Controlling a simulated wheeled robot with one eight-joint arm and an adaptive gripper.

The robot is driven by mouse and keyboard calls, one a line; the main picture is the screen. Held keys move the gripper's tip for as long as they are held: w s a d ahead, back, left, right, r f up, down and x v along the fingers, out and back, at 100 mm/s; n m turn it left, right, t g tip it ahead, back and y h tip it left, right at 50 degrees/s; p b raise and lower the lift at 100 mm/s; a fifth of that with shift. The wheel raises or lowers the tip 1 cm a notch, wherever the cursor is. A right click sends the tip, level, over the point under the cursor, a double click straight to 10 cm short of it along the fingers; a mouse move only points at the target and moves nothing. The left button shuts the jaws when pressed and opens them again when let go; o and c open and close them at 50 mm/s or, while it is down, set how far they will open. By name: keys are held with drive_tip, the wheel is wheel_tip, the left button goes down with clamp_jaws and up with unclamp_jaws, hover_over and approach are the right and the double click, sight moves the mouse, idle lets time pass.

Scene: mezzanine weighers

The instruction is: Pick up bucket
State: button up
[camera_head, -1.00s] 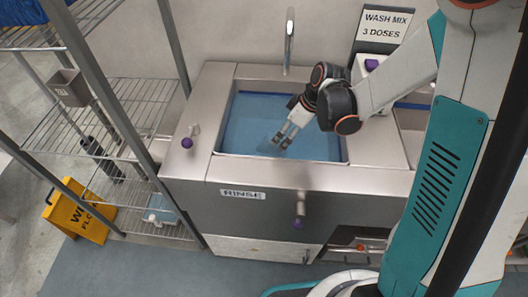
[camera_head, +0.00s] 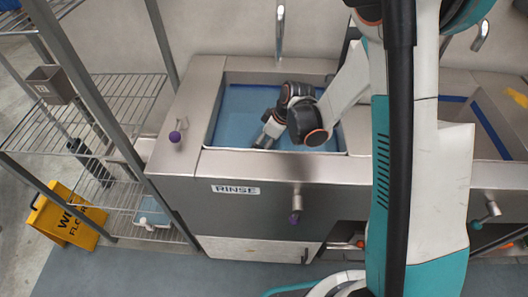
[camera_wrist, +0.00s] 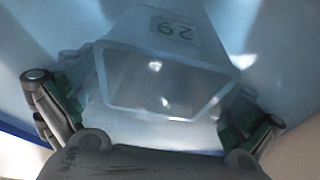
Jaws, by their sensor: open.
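A clear, bucket-like container (camera_wrist: 165,88) with a label reading 29 fills the middle of the wrist view. Its four-sided mouth faces the camera, and it looks empty. My gripper (camera_wrist: 152,105) is open, with one green-padded finger on each side of the container. I cannot tell whether either finger touches it. In the head view my gripper (camera_head: 264,141) points down into the blue-floored basin (camera_head: 240,112) marked RINSE. The container is not clearly visible there, hidden by the gripper and wrist.
The basin's front rim (camera_head: 270,167) and side walls surround my gripper. A wire rack (camera_head: 110,95) with a grey bin (camera_head: 50,84) stands at the left. A tap (camera_head: 280,30) rises behind the basin. A yellow wet-floor sign (camera_head: 68,215) is on the floor.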

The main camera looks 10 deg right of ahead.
drive_tip(key=c, duration=1.5)
drive_tip(key=shift+r, duration=0.1)
drive_tip(key=shift+r+p, duration=5.95)
drive_tip(key=shift+r, duration=7.2)
